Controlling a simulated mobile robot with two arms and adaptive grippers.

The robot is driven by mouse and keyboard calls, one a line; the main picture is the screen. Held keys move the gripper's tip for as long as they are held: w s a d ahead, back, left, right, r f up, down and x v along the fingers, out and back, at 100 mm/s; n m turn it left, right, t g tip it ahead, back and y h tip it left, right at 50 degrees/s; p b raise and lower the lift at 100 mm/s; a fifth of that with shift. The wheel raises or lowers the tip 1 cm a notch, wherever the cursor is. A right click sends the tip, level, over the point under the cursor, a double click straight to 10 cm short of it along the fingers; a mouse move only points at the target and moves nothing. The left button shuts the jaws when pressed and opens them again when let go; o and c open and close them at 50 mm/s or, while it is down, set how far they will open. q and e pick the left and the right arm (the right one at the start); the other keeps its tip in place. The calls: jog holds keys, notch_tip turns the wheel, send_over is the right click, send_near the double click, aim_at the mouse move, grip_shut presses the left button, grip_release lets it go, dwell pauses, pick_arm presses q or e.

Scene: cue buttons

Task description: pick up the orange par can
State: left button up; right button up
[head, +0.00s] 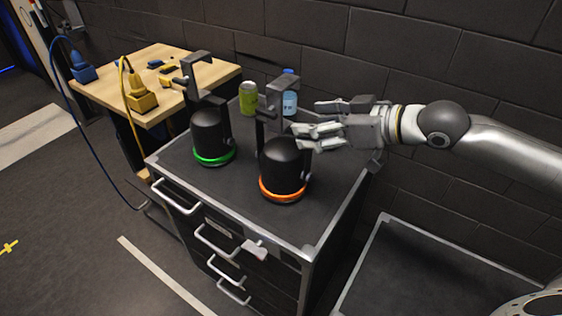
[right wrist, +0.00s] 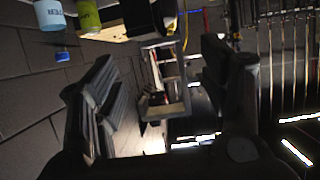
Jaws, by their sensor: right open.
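The orange par can (head: 283,168) is a black cylinder with a glowing orange ring at its base and a grey yoke on top. It stands upright on the black drawer cabinet (head: 237,198), near its front right. My right gripper (head: 309,122) is open and empty, reaching in from the right beside the yoke, its fingers pointing left. Its two fingers also show in the right wrist view (right wrist: 160,78), apart, with a grey bracket between and beyond them; I cannot tell which par can it belongs to. My left gripper is not in view.
A matching par can with a green ring (head: 212,137) stands to the left. A green can (head: 248,98) and a blue-capped bottle (head: 290,101) stand behind. A wooden table (head: 200,80) with yellow and blue tools is at back left. A block wall runs behind.

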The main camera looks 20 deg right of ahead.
aim_at(279, 125)
jog(key=p+x, duration=0.1)
jog(key=x, duration=0.3)
jog(key=shift+w+a, duration=0.2)
jog(key=p+x, duration=0.1)
jog(key=x, duration=0.3)
jog(key=shift+p, duration=0.35)
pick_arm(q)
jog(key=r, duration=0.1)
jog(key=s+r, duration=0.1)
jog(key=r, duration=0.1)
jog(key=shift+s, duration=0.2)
pick_arm(e)
jog(key=shift+w+a+f, duration=0.2)
jog(key=shift+w+f, duration=0.05)
jog(key=shift+f, duration=0.05)
jog(key=shift+c, duration=0.2)
grip_shut()
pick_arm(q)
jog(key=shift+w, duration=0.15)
